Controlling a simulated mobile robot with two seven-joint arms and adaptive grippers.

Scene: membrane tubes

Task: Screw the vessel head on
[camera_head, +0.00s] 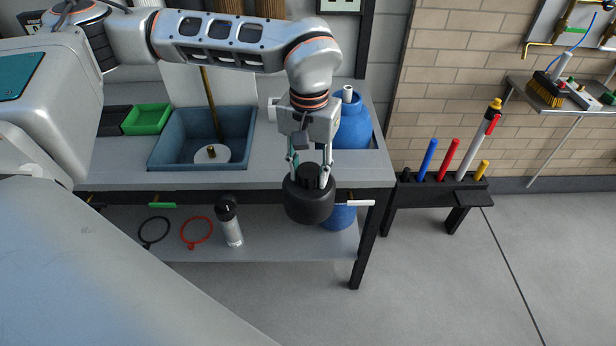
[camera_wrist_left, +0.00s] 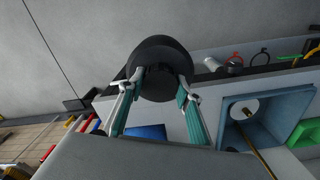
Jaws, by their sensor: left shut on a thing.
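My left gripper (camera_head: 308,172) is shut on a black round vessel head (camera_head: 310,205) with a narrower ribbed top. It holds the head in the air at the bench's front edge. In the left wrist view, the two teal-padded fingers (camera_wrist_left: 160,84) grip the head (camera_wrist_left: 160,52) from both sides. A blue vessel (camera_head: 356,126) stands on the bench behind the gripper, partly hidden by it. Another blue vessel (camera_head: 341,217) is on the lower shelf, partly hidden behind the head. I cannot tell which vessel the head belongs to. My right gripper is not in view.
A blue basin (camera_head: 168,152) with an upright brass rod and a green tray (camera_head: 148,118) are on the bench (camera_head: 120,165). The lower shelf holds a black ring, a red ring (camera_head: 196,232) and a clear bottle (camera_head: 232,228). A tool rack (camera_head: 440,188) stands right; floor there is free.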

